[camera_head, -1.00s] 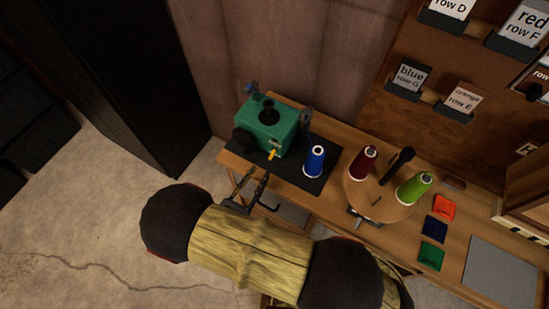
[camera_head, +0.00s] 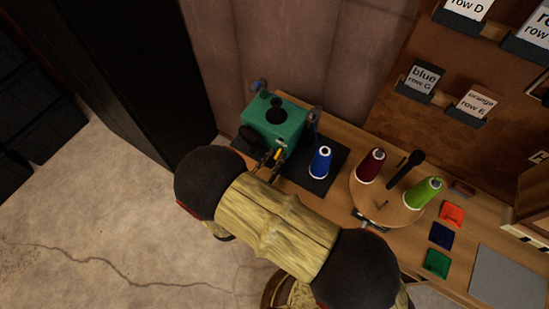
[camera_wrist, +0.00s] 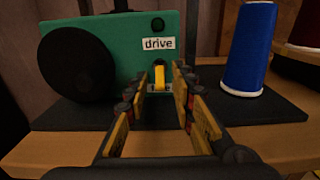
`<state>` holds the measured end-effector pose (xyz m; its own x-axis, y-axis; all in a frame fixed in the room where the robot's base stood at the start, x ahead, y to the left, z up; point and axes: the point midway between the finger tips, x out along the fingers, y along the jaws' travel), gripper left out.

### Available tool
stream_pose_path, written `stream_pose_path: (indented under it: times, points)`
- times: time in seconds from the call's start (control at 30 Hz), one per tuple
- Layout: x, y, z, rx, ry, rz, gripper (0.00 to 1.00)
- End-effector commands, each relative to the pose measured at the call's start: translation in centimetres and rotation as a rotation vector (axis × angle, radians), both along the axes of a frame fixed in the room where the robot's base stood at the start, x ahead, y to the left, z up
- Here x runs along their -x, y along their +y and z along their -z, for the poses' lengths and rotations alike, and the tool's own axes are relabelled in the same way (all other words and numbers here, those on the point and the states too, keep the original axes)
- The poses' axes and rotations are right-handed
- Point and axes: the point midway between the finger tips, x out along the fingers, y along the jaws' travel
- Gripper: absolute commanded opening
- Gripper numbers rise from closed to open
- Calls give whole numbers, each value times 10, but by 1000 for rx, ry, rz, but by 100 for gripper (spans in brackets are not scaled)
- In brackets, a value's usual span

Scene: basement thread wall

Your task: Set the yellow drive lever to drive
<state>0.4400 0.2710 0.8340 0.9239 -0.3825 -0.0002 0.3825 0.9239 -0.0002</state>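The yellow drive lever (camera_wrist: 160,76) is on the front of the green machine (camera_wrist: 105,50), just below a white "drive" label (camera_wrist: 158,43). The green machine also shows in the head view (camera_head: 272,122), at the left end of the bench. My gripper (camera_wrist: 161,80) is open, with its fingers on either side of the lever in the wrist view. I cannot tell whether the fingertips touch it. In the head view my gripper (camera_head: 270,158) is at the machine's front and partly hides the lever.
A blue thread spool (camera_head: 320,162) stands on the black mat (camera_head: 332,182) close right of the machine. A round wooden turntable (camera_head: 385,208) holds a dark red spool (camera_head: 369,166) and a green spool (camera_head: 422,193). Coloured pads lie further right.

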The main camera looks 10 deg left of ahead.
Motion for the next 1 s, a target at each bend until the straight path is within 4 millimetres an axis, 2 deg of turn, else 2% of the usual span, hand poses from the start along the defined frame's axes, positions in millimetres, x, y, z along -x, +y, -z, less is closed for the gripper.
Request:
stream_pose_path:
  times: [0.4,1.0]
  points:
    - [0,0,0,0,0,0,0]
    - [1,1,-6,-20,45,-1,0]
